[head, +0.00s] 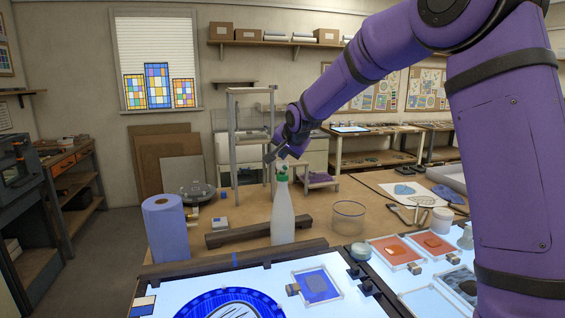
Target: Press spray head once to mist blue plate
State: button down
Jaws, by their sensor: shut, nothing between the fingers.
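A white spray bottle (283,214) with a green spray head (283,173) stands upright on the wooden bench. My gripper (276,156) is shut and empty, its tips pointing down just above the spray head in the picture. Whether it touches the head cannot be told. In front of the bottle, a blue square plate (317,287) lies in a clear frame on the lit panel. A large round blue-rimmed piece (205,302) lies to its left, cut off by the lower edge.
Dark wooden bars (240,233) lie beside and in front of the bottle. A blue paper roll (167,228) stands at left, a clear glass bowl (347,216) at right. Orange framed plates (393,250) and a white jar (441,219) are farther right. My arm covers the right side.

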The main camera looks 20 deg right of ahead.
aim_at(285, 162)
jog(key=shift+f, duration=0.45)
dwell(0.4)
jog(key=shift+r, duration=1.2)
jog(key=shift+r, duration=0.1)
jog(key=shift+r, duration=2.4)
